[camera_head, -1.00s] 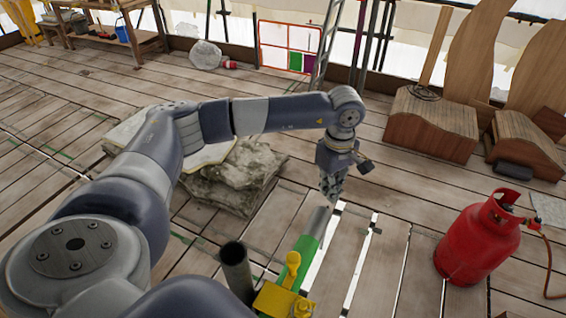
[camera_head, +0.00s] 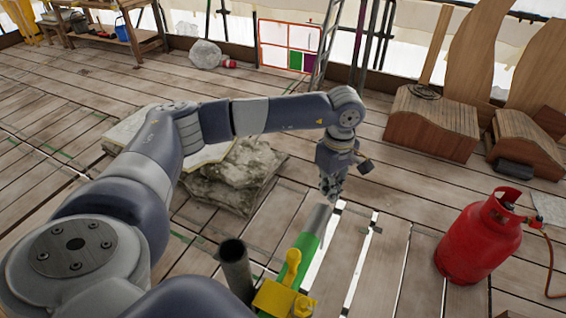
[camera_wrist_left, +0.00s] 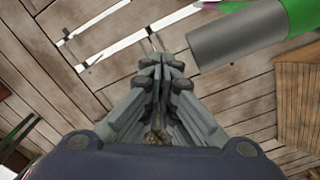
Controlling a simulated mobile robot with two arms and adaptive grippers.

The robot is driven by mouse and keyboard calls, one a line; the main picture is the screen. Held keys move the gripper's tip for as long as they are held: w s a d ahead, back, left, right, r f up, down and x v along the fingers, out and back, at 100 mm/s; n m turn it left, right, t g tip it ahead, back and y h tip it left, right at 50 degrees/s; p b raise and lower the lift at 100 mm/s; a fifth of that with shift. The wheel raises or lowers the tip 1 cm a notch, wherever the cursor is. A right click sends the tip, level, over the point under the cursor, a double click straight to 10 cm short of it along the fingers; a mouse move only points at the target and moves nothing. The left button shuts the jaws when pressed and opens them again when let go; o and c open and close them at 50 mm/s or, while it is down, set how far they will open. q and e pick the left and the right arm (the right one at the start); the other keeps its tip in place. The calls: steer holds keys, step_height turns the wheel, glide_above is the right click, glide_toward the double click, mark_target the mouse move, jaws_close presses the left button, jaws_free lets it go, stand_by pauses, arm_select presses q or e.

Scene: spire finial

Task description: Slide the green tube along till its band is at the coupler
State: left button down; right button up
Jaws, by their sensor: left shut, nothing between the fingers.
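The green tube (camera_head: 307,244) has a bare grey end (camera_head: 318,218) and slants down into a yellow clamp-like fitting (camera_head: 275,298) with an upright yellow lever (camera_head: 292,264). I take the fitting for the coupler. I cannot make out the band for certain. My left gripper (camera_head: 331,196) points down just beyond the grey end. In the left wrist view its fingers (camera_wrist_left: 163,72) are together and empty. The grey end (camera_wrist_left: 235,38) lies beside the fingertips there, apparently apart from them, with green (camera_wrist_left: 302,14) behind it. My right gripper is out of view.
A dark open pipe (camera_head: 236,267) stands left of the yellow fitting. A stone stack (camera_head: 235,185) lies behind my left arm. A red gas cylinder (camera_head: 478,240) with a hose stands at right. The plank floor between tube and cylinder is mostly clear, with bright gaps.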

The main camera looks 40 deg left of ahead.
mark_target(324, 205)
arm_select(q)
steer(key=shift+f+b, duration=1)
steer(key=shift+f, duration=0.25)
steer(key=shift+s+d, duration=0.15)
steer(key=shift+s, duration=0.45)
steer(key=shift+s+d, duration=0.15)
steer(key=shift+s, duration=0.4)
steer(key=shift+s+d, duration=0.1)
steer(key=shift+s, duration=0.2)
steer(key=shift+s+d, duration=0.25)
steer(key=shift+s, duration=0.65)
steer(key=shift+s+d, duration=0.2)
steer(key=shift+s, duration=0.65)
steer(key=shift+w, duration=0.1)
steer(key=shift+w+a+b, duration=0.25)
steer(key=shift+w+b, duration=0.15)
steer(key=shift+w, duration=0.55)
steer(key=shift+r+p, duration=2)
steer(key=shift+r, duration=2.05)
